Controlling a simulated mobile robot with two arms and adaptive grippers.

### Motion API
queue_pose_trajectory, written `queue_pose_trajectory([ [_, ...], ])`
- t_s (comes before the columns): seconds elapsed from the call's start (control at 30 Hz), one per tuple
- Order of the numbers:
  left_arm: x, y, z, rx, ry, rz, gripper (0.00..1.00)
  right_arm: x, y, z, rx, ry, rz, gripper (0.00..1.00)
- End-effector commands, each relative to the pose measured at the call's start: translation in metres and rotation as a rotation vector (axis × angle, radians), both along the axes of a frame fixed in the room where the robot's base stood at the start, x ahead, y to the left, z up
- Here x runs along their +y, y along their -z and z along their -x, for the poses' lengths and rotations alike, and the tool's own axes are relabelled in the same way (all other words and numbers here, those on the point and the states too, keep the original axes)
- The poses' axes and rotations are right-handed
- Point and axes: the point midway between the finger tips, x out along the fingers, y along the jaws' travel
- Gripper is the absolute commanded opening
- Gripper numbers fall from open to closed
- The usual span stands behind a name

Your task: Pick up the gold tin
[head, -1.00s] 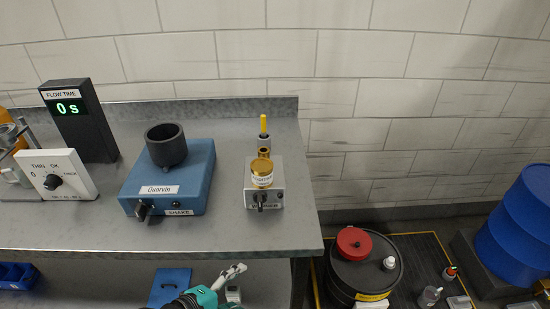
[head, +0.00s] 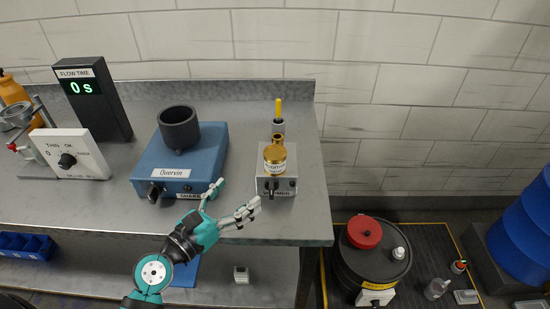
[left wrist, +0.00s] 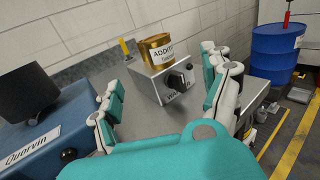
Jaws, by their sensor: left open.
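The gold tin (head: 275,157) has a white label and sits on top of the small grey warmer box (head: 262,184) near the right end of the bench. In the left wrist view the gold tin (left wrist: 157,50) stands upright on the box, beyond and between my fingers. My left gripper (head: 238,198) is open and empty, at the bench's front edge, to the left of and in front of the box. It is apart from the tin. Its two fingers also frame the box in the left wrist view (left wrist: 165,95). My right gripper is not seen.
A blue shaker (head: 218,137) with a black cup (head: 179,130) stands left of the warmer, close to my left gripper. A yellow-topped item (head: 278,112) stands behind the tin. A black drum (head: 350,268) is on the floor right of the bench (head: 100,215).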

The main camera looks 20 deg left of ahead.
Motion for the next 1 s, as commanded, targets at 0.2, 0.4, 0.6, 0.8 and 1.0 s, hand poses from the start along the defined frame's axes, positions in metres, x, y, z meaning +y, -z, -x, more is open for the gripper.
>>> queue_pose_trajectory([
  [0.2,-0.017,-0.004,-0.048,-0.003,0.002,-0.001,0.81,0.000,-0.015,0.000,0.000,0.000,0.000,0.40],
  [0.4,-0.028,-0.002,-0.081,-0.001,0.002,-0.003,0.81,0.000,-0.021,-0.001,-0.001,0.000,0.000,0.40],
  [0.6,-0.033,-0.001,-0.094,0.000,0.003,-0.005,0.81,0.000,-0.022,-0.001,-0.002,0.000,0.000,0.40],
  [0.8,-0.037,-0.004,-0.120,-0.001,0.003,-0.005,0.81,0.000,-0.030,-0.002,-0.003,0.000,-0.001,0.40],
  [1.0,-0.044,-0.002,-0.141,0.001,0.001,-0.006,0.81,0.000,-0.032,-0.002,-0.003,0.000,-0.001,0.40],
])
